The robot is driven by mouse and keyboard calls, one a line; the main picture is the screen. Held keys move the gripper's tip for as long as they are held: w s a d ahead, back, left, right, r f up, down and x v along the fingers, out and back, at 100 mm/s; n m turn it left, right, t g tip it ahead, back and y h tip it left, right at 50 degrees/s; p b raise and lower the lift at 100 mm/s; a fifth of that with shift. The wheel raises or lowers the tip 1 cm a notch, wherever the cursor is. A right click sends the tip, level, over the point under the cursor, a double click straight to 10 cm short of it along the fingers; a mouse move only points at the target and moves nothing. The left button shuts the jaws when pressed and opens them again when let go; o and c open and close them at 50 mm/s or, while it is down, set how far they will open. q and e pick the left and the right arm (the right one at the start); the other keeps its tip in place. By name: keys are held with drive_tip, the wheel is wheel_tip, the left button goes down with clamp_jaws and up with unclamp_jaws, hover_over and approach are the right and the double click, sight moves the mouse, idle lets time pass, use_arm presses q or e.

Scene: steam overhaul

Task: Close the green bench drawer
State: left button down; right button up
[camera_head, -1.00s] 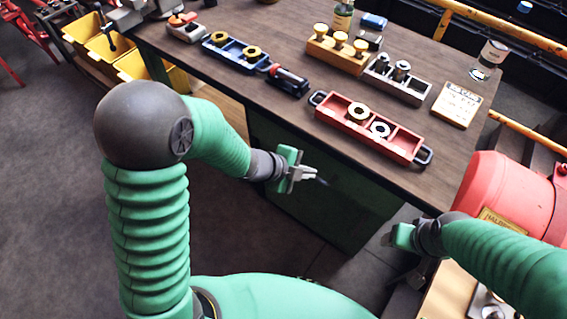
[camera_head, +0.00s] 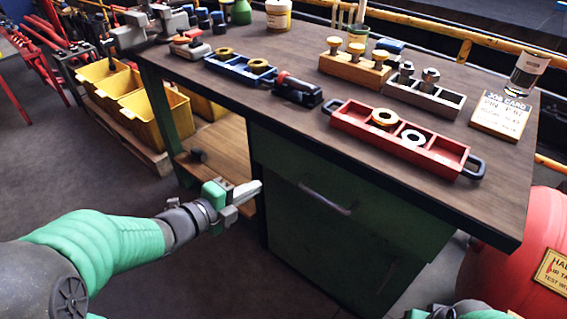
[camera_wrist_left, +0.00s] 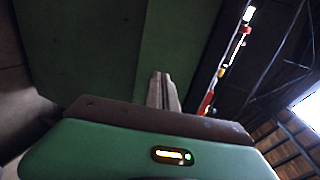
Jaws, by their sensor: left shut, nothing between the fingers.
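The green bench drawer (camera_head: 300,168) is under the worktop, with a grey bar handle (camera_head: 325,198) across its front. My left gripper (camera_head: 250,192) is shut and empty, to the left of the handle near the cabinet's left edge. In the left wrist view its closed fingers (camera_wrist_left: 163,90) point toward green panels; contact cannot be judged. Only a piece of my right gripper (camera_head: 418,313) shows at the bottom edge; its fingers are hidden.
The wooden worktop (camera_head: 300,125) carries a red tray (camera_head: 350,123), a blue tray (camera_head: 225,67) and a job card (camera_head: 500,115). Yellow bins (camera_head: 158,118) stand at the left. A red tank (camera_head: 510,255) is at the right. Floor before the cabinet is clear.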

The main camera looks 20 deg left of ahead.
use_arm(q)
drive_tip(key=p, duration=0.4)
drive_tip(key=b, duration=0.2)
approach(291, 161)
wheel_tip(291, 161, down, 4)
drive_tip(key=w, duration=0.2)
drive_tip(key=w+d, duration=0.2)
drive_tip(key=w, duration=0.1)
drive_tip(key=shift+w+r, duration=0.1)
drive_tip(key=shift+w+d, duration=0.15)
drive_tip(key=shift+w, duration=0.15)
use_arm(e)
drive_tip(key=v, duration=0.3)
drive_tip(key=shift+w+r, duration=0.35)
use_arm(q)
drive_tip(key=shift+r, duration=0.1)
drive_tip(key=w, duration=0.2)
drive_tip(key=w+d+b, duration=0.1)
drive_tip(key=w, duration=0.1)
drive_tip(key=shift+d, duration=0.2)
drive_tip(key=shift+s+r, duration=0.1)
drive_tip(key=shift+r, duration=0.15)
use_arm(e)
drive_tip(key=shift+s+a+f, duration=0.15)
drive_tip(key=shift+s+f, duration=0.05)
drive_tip(key=shift+f, duration=0.1)
